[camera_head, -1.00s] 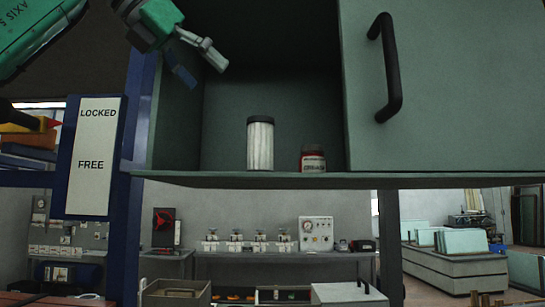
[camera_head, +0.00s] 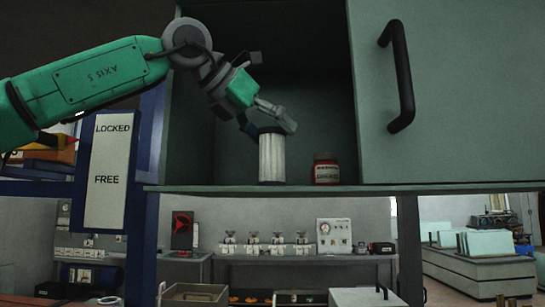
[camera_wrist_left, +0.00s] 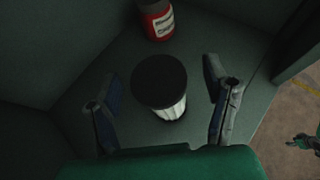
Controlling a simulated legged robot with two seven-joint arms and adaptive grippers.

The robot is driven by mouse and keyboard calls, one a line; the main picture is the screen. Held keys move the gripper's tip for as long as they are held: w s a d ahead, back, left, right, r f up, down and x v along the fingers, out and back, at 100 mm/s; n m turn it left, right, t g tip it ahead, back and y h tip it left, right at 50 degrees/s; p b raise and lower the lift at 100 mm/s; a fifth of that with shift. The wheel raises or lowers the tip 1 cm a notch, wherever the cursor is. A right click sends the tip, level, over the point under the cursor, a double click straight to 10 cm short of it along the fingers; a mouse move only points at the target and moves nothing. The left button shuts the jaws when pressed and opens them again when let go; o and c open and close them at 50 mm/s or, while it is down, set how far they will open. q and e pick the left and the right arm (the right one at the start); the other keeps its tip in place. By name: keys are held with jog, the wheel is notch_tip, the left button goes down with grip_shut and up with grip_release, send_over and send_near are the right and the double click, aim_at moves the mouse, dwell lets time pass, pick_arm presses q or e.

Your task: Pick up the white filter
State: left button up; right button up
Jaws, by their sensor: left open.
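The white filter (camera_head: 272,160) is a ribbed white cylinder with a dark top, upright on the cabinet shelf. In the left wrist view the filter (camera_wrist_left: 160,88) is seen from above, between the fingers. My left gripper (camera_head: 268,125) is open at the top of the filter, reaching in from the left. In the left wrist view the two fingers of the left gripper (camera_wrist_left: 162,108) stand apart on either side of the filter, with a gap on each side.
A red jar (camera_head: 326,169) with a pale label stands on the shelf right of the filter, farther in the wrist view (camera_wrist_left: 156,20). The cabinet door (camera_head: 455,95) with a black handle (camera_head: 402,75) covers the right part. The shelf edge (camera_head: 380,189) runs along the front.

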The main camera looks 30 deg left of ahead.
pick_arm(q)
jog(key=shift+w+d+f, duration=0.2)
jog(key=shift+w+d, duration=0.1)
jog(key=shift+w, duration=0.15)
jog(key=shift+s+a, duration=0.1)
jog(key=shift+s, duration=0.05)
jog(key=shift+c, duration=0.3)
jog(key=shift+a, duration=0.4)
jog(key=c, duration=1.4)
jog(key=shift+a, duration=0.15)
grip_shut()
jog(key=shift+d, duration=0.2)
